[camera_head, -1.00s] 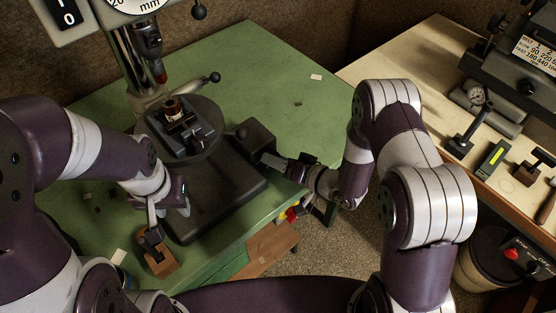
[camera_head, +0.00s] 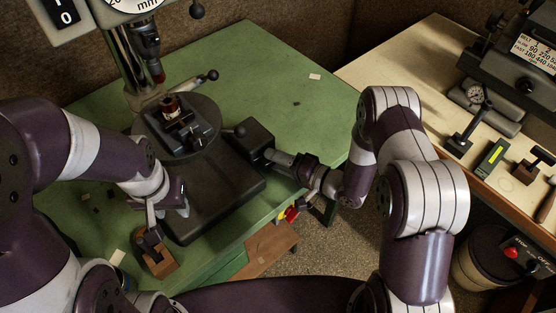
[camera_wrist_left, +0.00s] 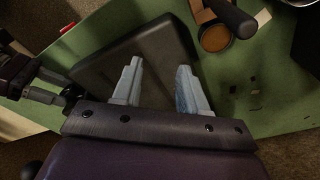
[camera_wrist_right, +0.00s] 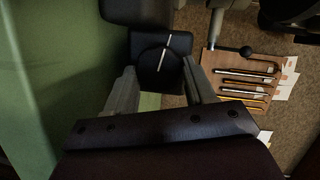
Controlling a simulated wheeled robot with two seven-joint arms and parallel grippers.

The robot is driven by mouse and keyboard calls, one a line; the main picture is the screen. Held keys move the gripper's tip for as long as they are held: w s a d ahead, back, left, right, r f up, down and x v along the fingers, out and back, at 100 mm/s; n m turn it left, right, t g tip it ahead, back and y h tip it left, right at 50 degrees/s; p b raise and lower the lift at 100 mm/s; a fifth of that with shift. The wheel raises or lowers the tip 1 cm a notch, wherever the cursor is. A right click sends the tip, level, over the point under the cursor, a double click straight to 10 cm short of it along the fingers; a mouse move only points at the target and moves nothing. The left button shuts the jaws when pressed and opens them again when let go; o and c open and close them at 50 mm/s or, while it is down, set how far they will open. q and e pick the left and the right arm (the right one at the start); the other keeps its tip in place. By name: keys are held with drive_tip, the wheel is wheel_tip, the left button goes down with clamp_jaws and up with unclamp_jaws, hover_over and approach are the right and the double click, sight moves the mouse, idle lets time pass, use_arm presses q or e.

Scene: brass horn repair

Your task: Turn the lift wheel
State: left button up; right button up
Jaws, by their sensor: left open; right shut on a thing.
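The lift wheel appears as a dark round disc with a pale line (camera_wrist_right: 152,62) in the right wrist view, between my right fingertips. In the head view my right gripper (camera_head: 272,156) is shut at the right side of the dark block (camera_head: 250,145) on the press base; the wheel is mostly hidden there. The round press table (camera_head: 206,138) carries a dark vise (camera_head: 185,130) with a brass-coloured part (camera_head: 170,104). My left gripper (camera_head: 168,198) is open and empty over the front left of the dark base (camera_head: 215,205); its parted fingers (camera_wrist_left: 158,72) show in the left wrist view.
A wooden block with a dark handled tool (camera_head: 158,259) stands near my left gripper. The press column (camera_head: 128,55) rises behind. The green bench (camera_head: 290,95) is mostly clear at the back right. A pale bench (camera_head: 420,85) with gauges is at right. A wooden tool rack (camera_wrist_right: 245,75) is below.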

drive_tip(key=o, duration=1)
drive_tip(key=shift+o, duration=0.2)
